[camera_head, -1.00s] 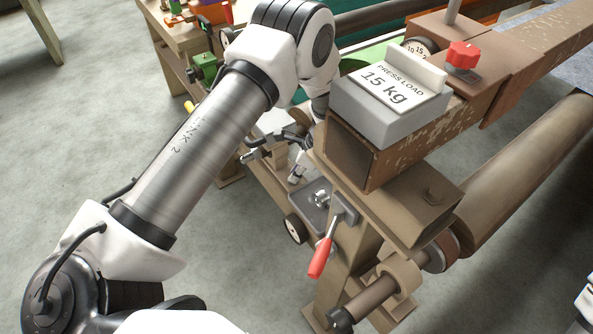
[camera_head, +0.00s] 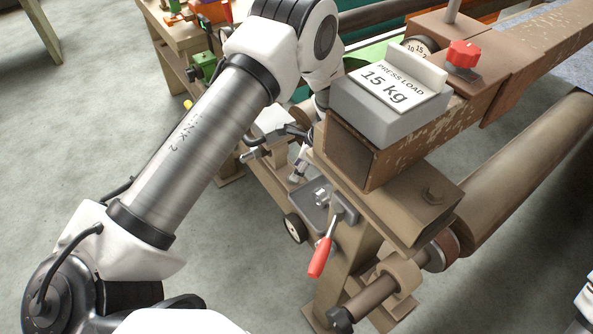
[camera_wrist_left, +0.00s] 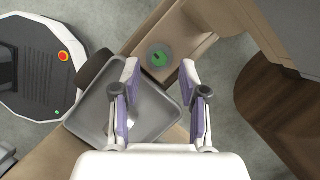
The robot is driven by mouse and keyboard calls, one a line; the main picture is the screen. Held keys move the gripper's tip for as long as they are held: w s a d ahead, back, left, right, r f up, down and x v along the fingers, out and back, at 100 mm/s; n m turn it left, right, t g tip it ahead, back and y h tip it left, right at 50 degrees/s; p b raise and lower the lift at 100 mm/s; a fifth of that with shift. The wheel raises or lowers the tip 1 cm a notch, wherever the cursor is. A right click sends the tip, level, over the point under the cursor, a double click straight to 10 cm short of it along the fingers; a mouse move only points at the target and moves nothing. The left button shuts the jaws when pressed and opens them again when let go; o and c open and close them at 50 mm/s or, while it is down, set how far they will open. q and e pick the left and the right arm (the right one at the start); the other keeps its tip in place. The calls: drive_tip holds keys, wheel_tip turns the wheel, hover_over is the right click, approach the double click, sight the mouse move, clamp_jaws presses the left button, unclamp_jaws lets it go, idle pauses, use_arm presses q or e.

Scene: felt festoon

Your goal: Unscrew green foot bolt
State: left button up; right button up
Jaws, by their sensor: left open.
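The green foot bolt (camera_wrist_left: 160,56) shows in the left wrist view as a round green disc with a dark mark at its centre. It sits in a pale ring on a tan beam. My left gripper (camera_wrist_left: 160,70) is open and empty, its two purple-padded fingers on either side of the bolt in the picture. I cannot tell how far above the bolt they are. In the head view my left gripper (camera_head: 277,158) is small and partly hidden beside the brown frame, and I cannot make out the bolt there. My right gripper is out of view.
A grey tray (camera_wrist_left: 168,128) lies close under the left gripper. The brown press frame (camera_head: 408,208) carries a grey 15 kg block (camera_head: 385,118) and a red-handled lever (camera_head: 321,256). A red knob (camera_head: 463,53) stands on top. Open floor lies left.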

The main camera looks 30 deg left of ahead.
use_arm(q)
drive_tip(key=v, duration=1)
